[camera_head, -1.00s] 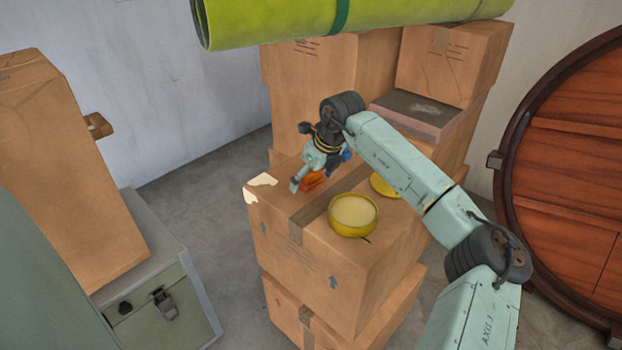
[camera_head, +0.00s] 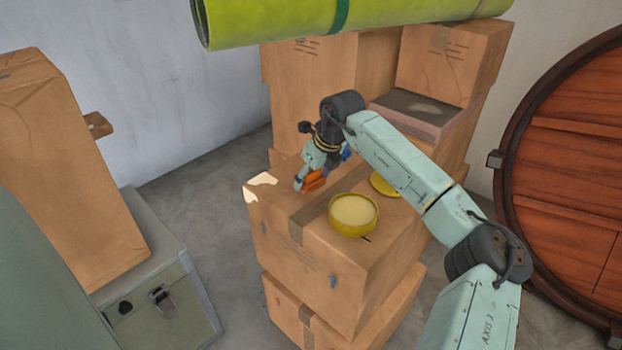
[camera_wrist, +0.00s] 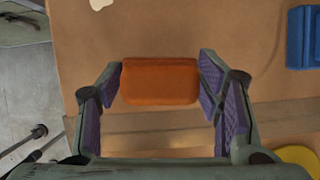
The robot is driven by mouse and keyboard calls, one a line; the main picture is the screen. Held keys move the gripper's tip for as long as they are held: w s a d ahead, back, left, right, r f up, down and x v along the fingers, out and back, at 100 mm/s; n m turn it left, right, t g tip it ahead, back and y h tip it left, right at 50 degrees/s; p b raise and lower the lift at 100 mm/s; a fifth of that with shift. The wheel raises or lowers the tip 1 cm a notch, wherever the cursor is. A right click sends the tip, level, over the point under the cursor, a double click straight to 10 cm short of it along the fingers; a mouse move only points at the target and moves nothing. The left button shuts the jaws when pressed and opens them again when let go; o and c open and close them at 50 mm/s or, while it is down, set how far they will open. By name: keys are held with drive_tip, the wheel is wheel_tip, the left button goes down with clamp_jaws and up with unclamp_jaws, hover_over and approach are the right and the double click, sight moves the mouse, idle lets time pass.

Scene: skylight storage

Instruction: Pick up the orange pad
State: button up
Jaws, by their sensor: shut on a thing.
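The orange pad (camera_head: 316,181) is at my gripper (camera_head: 308,183), over the top of the front cardboard box (camera_head: 277,213). In the wrist view the orange pad (camera_wrist: 160,82) spans between the two purple-lined fingers of my gripper (camera_wrist: 161,88). The fingers are shut on its left and right sides. In the head view my fingers and wrist partly hide the pad. I cannot tell whether it still touches the box top.
An open yellow tin (camera_head: 353,215) with pale contents stands on the same box, with a yellow lid (camera_head: 384,185) behind it. A blue block (camera_wrist: 303,38) lies right of the pad. A green roll (camera_head: 280,22) lies above on taller boxes.

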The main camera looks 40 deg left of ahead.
drive_tip(key=shift+r, duration=0.6)
wheel_tip(320, 180, up, 2)
drive_tip(key=shift+r+b, duration=0.15)
drive_tip(key=shift+b, duration=0.3)
drive_tip(key=s+d+b, duration=0.1)
drive_tip(key=s+d, duration=0.3)
drive_tip(key=s, duration=0.3)
drive_tip(key=s+d+r+b, duration=0.1)
drive_tip(key=s+d+b, duration=0.1)
drive_tip(key=s+d, duration=0.2)
drive_tip(key=s, duration=0.2)
drive_tip(key=shift+s+d+r, duration=0.15)
drive_tip(key=shift+s+r, duration=0.1)
drive_tip(key=shift+s, duration=0.1)
drive_tip(key=o, duration=0.6)
drive_tip(key=shift+c, duration=0.2)
clamp_jaws()
unclamp_jaws()
clamp_jaws()
